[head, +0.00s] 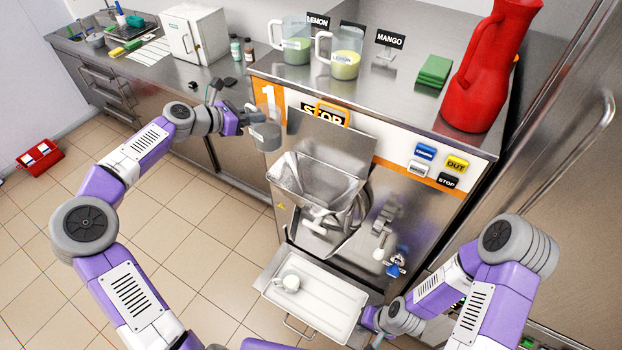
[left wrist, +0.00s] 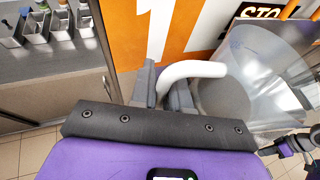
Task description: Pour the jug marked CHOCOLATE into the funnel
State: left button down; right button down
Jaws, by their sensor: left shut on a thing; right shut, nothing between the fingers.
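My left gripper (head: 243,115) is shut on the pale handle (left wrist: 195,71) of a clear, greyish jug (head: 267,137). The jug also shows in the left wrist view (left wrist: 245,75), beside the fingers (left wrist: 162,85). It hangs in the air at the machine's left front, just left of and above the steel funnel (head: 290,172). No CHOCOLATE mark is readable on it, and its contents are unclear. The funnel is open-topped, with a raised steel flap behind it. My right gripper (head: 369,323) is low by the white tray, shut and empty, partly hidden by its arm.
A tall red pitcher (head: 489,75) stands at the right. A white tray (head: 335,305) with a small cup (head: 289,282) is below the funnel.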

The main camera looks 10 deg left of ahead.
aim_at(276, 113)
pick_arm(q)
jog(key=shift+s+d+r+m+y, duration=0.15)
jog(key=shift+s+d+r+m, duration=0.1)
jog(key=shift+r, duration=0.25)
jog(key=shift+s+d+r+m+y, duration=0.15)
jog(key=shift+r+m, duration=0.1)
jog(key=shift+r, duration=0.25)
jog(key=shift+s+d+r+m+t+y, duration=0.15)
jog(key=shift+d+r+m+t+y, duration=0.1)
jog(key=shift+d+m+t+y, duration=0.3)
jog(key=shift+s+d+r+m+y, duration=0.35)
jog(key=shift+s+d+m, duration=0.1)
jog(key=shift+d+m, duration=0.15)
jog(key=shift+s+d+r+m+t+y, duration=0.25)
jog(key=shift+s+d+r+m+y, duration=0.05)
jog(key=shift+d+m, duration=0.15)
jog(key=shift+s+d+r+m+t+y, duration=0.2)
jog(key=shift+s+d+r+m+y, duration=0.1)
jog(key=shift+d+m, duration=0.1)
jog(key=shift+d+f+m, duration=0.25)
jog(key=shift+d+m, duration=0.1)
jog(key=shift+m, duration=0.05)
jog(key=shift+r+y, duration=0.1)
jog(key=shift+y, duration=0.3)
jog(key=shift+s+d+r+m+t, duration=0.1)
jog(key=shift+s+d+m+t, duration=0.15)
jog(key=shift+m+t, duration=0.15)
jog(key=shift+d, duration=0.2)
jog(key=shift+m, duration=0.3)
